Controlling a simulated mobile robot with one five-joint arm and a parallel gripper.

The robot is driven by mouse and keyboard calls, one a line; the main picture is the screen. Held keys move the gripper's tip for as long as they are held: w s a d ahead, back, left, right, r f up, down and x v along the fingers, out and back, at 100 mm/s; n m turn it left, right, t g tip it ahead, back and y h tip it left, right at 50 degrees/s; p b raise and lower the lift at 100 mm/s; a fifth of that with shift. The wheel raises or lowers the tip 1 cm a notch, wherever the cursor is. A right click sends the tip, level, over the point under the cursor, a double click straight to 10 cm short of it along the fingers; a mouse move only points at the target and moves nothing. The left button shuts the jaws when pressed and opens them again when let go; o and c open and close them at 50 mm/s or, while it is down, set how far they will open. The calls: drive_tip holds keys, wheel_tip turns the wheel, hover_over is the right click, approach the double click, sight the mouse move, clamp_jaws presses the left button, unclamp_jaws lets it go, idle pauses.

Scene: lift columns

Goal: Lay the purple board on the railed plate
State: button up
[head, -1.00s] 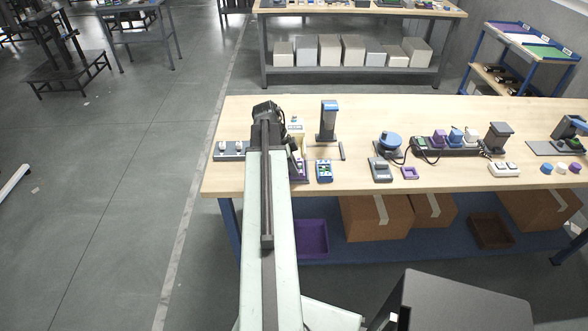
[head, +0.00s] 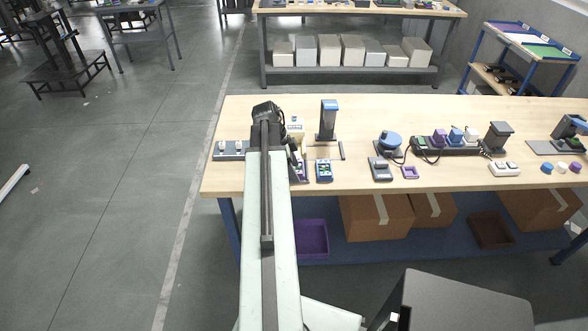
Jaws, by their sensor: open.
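A purple piece (head: 302,174), likely the purple board, lies on the bench just right of my arm. My arm hides its left part. My gripper (head: 296,163) is low over the bench beside that piece, mostly hidden behind the arm; its dark parts show at the arm's right edge. It is open, and I cannot tell whether it touches the piece. A grey plate (head: 239,151) with white knobs lies left of the arm, partly covered by it. I cannot tell for sure whether this is the railed plate.
A blue round device (head: 389,143) and a purple frame (head: 410,173) lie farther right.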

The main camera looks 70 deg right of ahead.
wheel_tip(320, 180, up, 6)
drive_tip(key=p, duration=0.6)
drive_tip(key=shift+r, duration=0.1)
idle(0.4)
